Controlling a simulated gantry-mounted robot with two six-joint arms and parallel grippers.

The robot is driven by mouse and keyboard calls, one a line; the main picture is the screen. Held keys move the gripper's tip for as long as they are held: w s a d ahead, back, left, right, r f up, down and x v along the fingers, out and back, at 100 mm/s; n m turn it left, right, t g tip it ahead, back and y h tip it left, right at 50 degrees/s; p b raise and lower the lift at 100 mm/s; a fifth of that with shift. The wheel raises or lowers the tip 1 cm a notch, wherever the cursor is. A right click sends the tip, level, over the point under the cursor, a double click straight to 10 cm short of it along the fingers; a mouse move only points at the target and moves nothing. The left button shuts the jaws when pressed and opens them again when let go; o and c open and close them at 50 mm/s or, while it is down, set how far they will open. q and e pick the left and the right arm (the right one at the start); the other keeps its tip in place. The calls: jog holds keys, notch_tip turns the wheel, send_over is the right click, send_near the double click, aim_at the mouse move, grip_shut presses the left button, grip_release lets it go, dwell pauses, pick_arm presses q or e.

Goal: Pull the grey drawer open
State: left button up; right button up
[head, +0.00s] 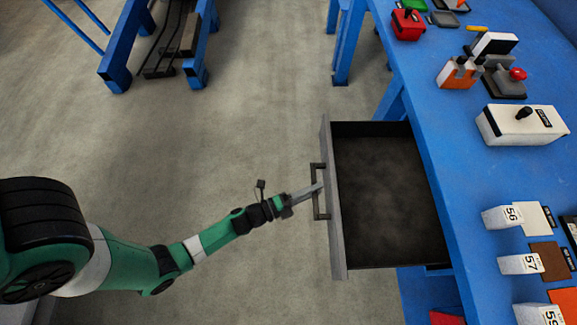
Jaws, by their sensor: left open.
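The grey drawer (336,245) stands pulled out from under the blue table, and its dark inside looks empty. Its dark bar handle (317,213) is on the front face, towards the left. My left gripper (318,187) is open, with its fingertips at the handle; I cannot tell whether they touch it. My green left arm comes in from the left at about the drawer's height in the picture. My right gripper is not in view.
The blue table (450,170) fills the right side, with a white box (522,125), a red-knobbed device (505,80) and numbered blocks (520,264) on it. A blue frame (150,45) stands at the top left. The grey floor (200,130) left of the drawer is clear.

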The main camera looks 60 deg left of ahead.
pick_arm(q)
jog(key=s+p, duration=0.3)
jog(key=s, duration=0.8)
jog(key=shift+a, duration=0.25)
